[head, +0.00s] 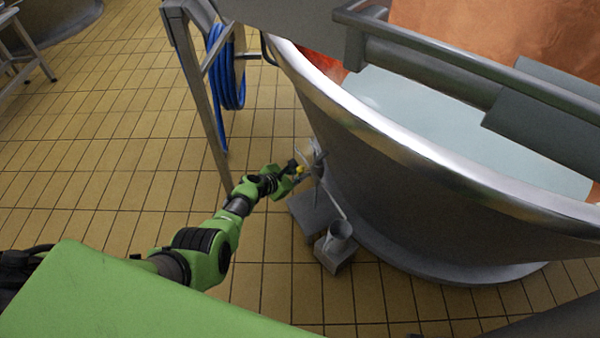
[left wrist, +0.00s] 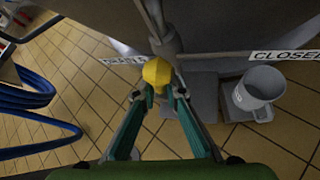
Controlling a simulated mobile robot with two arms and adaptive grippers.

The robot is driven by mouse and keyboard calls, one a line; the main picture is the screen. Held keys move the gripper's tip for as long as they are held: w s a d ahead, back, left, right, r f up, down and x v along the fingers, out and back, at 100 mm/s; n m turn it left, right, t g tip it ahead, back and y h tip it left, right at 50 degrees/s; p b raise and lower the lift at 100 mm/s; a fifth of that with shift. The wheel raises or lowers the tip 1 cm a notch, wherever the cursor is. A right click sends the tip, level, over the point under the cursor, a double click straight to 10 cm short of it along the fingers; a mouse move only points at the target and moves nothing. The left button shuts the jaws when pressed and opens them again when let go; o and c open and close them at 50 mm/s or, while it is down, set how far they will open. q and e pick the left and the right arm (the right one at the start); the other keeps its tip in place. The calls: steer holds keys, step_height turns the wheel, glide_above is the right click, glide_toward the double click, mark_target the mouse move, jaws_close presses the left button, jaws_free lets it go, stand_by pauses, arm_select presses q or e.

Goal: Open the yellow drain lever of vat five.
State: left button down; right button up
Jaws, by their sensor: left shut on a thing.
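The yellow knob of the drain lever (left wrist: 157,73) sits low on the outside of the big steel vat (head: 400,175). My left gripper (left wrist: 158,92) has a finger on each side of the knob and is shut on it. In the head view the left gripper (head: 293,169) reaches the lever beside the vat's wall, with a bit of yellow showing at its fingertips. A white label reading CLOSED (left wrist: 284,56) is to the right of the knob. Another label (left wrist: 125,62) is to the left, partly hidden behind the knob. My right gripper is not in view.
A grey mug-like cup (head: 341,231) stands on a small block below the lever. Pale liquid (head: 450,130) fills the vat. A blue hose coil (head: 227,75) hangs by a steel post (head: 197,90) to the left. The tiled floor (head: 100,130) is clear further left.

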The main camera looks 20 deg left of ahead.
arm_select(q)
steer(key=shift+w+a+r, duration=0.1)
steer(key=shift+w+a, duration=0.05)
steer(key=shift+a, duration=0.25)
steer(key=shift+w+a+n+g+h, duration=0.1)
steer(key=shift+n+g+h, duration=0.3)
steer(key=shift+g, duration=0.1)
steer(key=shift+w+a+n+g+h+b, duration=0.1)
steer(key=shift+n+g+h+b, duration=0.2)
steer(key=shift+n+g+h, duration=0.1)
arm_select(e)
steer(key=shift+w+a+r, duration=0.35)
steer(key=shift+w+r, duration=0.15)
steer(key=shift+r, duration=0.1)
arm_select(q)
steer(key=c, duration=2.1)
jaws_free()
